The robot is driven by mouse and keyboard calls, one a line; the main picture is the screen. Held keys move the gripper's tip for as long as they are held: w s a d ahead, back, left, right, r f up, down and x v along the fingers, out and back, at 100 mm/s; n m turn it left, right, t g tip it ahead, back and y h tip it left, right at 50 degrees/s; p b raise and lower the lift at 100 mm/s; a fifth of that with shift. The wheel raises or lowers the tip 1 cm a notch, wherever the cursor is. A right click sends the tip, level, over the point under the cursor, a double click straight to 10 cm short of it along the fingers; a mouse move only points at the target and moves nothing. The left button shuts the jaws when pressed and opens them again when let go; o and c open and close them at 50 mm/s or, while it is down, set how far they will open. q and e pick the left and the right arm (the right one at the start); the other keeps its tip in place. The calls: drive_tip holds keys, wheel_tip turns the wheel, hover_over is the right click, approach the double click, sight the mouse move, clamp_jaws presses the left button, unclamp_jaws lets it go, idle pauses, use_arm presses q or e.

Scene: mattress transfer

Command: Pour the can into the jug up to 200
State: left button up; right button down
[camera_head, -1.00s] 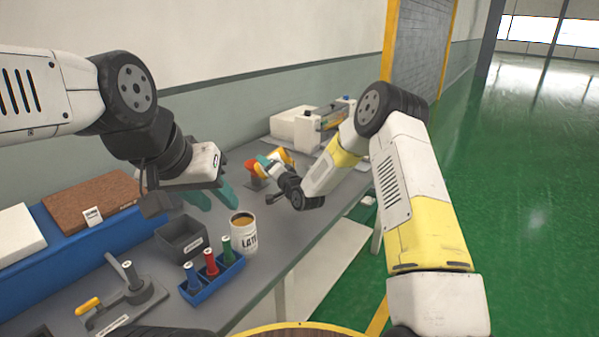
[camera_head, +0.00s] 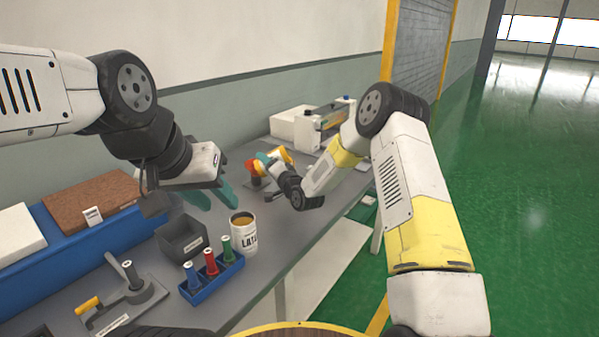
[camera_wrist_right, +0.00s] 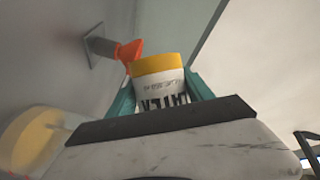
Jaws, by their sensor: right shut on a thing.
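My right gripper (camera_wrist_right: 160,95) is shut on a white can (camera_wrist_right: 160,80) with a yellow band and dark lettering, its teal fingers on either side. In the head view the held can (camera_head: 284,154) is small and partly hidden by my right arm; its exact tilt is hard to tell. A white open container marked with "LAT..." lettering (camera_head: 245,236) stands upright on the bench with yellow-brown contents. I cannot tell whether it is the jug; no scale shows. My left gripper (camera_head: 209,198) is open and empty, above the bench, left of that container.
An orange-red funnel-like piece (camera_wrist_right: 128,52) is close beside the held can. White equipment (camera_head: 292,125) stands at the back.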

drive_tip(key=shift+r+m+t, duration=0.4)
drive_tip(key=shift+r+m, duration=0.35)
drive_tip(key=shift+m, duration=0.05)
idle(1.9)
